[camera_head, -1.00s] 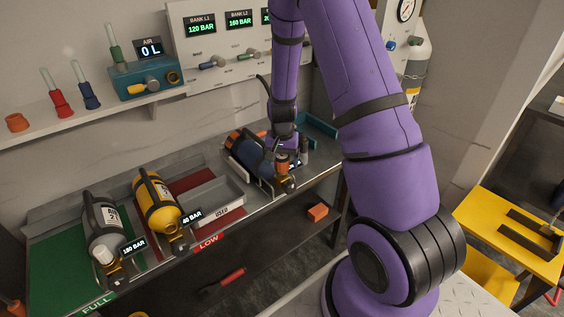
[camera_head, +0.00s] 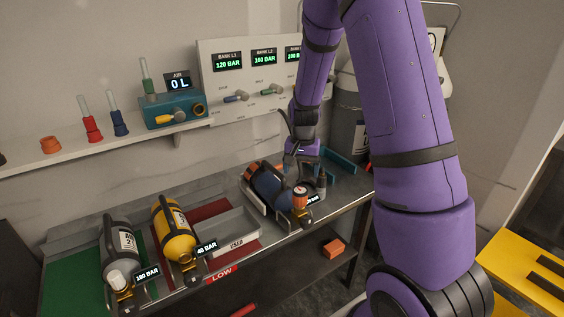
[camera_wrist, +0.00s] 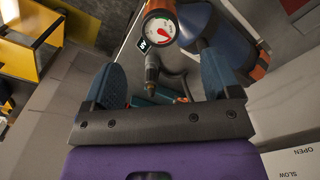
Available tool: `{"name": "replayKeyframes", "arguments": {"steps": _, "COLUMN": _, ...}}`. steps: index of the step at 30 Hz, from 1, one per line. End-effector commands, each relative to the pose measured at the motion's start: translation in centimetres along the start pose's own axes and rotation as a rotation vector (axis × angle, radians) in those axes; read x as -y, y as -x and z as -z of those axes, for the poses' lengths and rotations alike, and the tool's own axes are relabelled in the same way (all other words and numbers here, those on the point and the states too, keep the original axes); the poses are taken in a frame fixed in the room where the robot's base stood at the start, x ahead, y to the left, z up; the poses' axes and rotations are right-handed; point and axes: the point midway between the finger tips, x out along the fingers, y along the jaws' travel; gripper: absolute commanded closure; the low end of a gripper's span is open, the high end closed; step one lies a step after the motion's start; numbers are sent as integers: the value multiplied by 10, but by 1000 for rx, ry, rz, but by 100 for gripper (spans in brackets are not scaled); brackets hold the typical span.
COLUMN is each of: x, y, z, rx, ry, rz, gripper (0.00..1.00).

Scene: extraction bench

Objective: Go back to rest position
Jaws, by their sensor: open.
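My gripper (camera_head: 306,168) is above the right end of the bench, just right of a dark blue cylinder (camera_head: 268,186) with orange bands. It is open; in the wrist view its two blue finger pads (camera_wrist: 160,82) stand apart. The blue cylinder (camera_wrist: 208,38) and its round gauge (camera_wrist: 160,28) show beyond the fingers. A dark fitting with a brass tip (camera_wrist: 152,72) appears between the pads in that view, with no visible contact. The cylinder lies tilted in a cradle, its valve end toward the bench's front edge.
A yellow cylinder (camera_head: 174,229) and a grey cylinder (camera_head: 120,252) lie on the bench to the left. A grey USED tray (camera_head: 232,236) lies between the yellow and blue cylinders. The bank panel (camera_head: 220,86) stands behind. A yellow table (camera_head: 516,262) is at right.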

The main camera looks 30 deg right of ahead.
Motion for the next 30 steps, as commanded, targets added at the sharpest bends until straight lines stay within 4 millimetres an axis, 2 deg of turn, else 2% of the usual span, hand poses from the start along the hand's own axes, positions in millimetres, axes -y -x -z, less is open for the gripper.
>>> {"name": "replayKeyframes", "arguments": {"steps": 6, "x": 0, "y": 1, "z": 0, "rx": -1, "ry": 1, "rz": 1, "gripper": 17}}
{"name": "replayKeyframes", "arguments": {"steps": 10, "x": 2, "y": 14, "z": -6, "rx": -10, "ry": 20, "rz": 14, "gripper": 17}}
{"name": "replayKeyframes", "arguments": {"steps": 14, "x": 6, "y": 47, "z": -21, "rx": -31, "ry": 73, "rz": 46, "gripper": 17}}
{"name": "replayKeyframes", "arguments": {"steps": 20, "x": 7, "y": 105, "z": -56, "rx": -75, "ry": 179, "rz": 97, "gripper": 17}}
{"name": "replayKeyframes", "arguments": {"steps": 24, "x": 3, "y": 142, "z": -83, "rx": -111, "ry": 256, "rz": 127, "gripper": 17}}
{"name": "replayKeyframes", "arguments": {"steps": 30, "x": -8, "y": 186, "z": -124, "rx": -169, "ry": 367, "rz": 160, "gripper": 17}}
